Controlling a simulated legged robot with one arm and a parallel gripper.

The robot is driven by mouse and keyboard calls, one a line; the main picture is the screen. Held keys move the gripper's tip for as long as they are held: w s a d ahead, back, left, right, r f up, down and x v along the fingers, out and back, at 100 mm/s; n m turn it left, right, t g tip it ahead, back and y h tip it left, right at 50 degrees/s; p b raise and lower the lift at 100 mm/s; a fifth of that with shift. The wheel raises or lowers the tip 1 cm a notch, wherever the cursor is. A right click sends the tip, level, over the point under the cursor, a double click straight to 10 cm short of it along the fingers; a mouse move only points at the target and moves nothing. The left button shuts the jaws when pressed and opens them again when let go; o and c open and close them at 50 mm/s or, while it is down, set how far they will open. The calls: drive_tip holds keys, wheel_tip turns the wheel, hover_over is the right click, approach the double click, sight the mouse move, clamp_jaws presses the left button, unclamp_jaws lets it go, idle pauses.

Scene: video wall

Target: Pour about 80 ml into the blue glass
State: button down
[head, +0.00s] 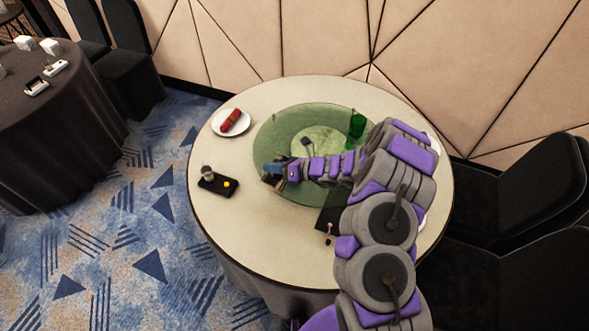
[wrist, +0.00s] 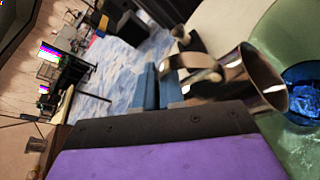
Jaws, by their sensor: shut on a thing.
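My gripper (head: 279,174) is over the left part of the green glass turntable (head: 275,133). In the wrist view its blue finger pads (wrist: 158,88) are shut on the handle of a shiny metal jug (wrist: 252,75). The jug is tilted, with its mouth toward the blue glass (wrist: 303,92). In the head view a small blue patch shows by my gripper, and the jug is hardly distinguishable. I cannot make out a stream or the liquid level.
A green glass (head: 357,125) stands on the turntable's far right. A white plate (head: 244,128) with a red item lies at the table's left. Below it, a black tray (head: 213,187) holds a metal cup and a yellow item. Black chairs (head: 498,188) stand at right.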

drive_tip(key=shift+s+a+f+n+b, duration=0.15)
drive_tip(key=shift+f+b, duration=0.25)
drive_tip(key=shift+s+a+f+n+b, duration=0.1)
drive_tip(key=shift+s+f+n+b, duration=0.05)
drive_tip(key=shift+f+b, duration=0.2)
drive_tip(key=shift+s+h, duration=0.1)
drive_tip(key=shift+h, duration=0.2)
drive_tip(key=shift+t, duration=0.3)
drive_tip(key=shift+b, duration=0.5)
drive_tip(key=b, duration=0.1)
drive_tip(key=n+b, duration=0.1)
drive_tip(key=b, duration=0.1)
drive_tip(key=shift+s+a+f+h+b, duration=0.15)
drive_tip(key=shift+s+a+h+b, duration=0.15)
drive_tip(key=shift+s+a+h, duration=0.1)
drive_tip(key=shift+d+n, duration=0.1)
drive_tip(key=shift+n, duration=0.2)
drive_tip(key=shift+f, duration=0.1)
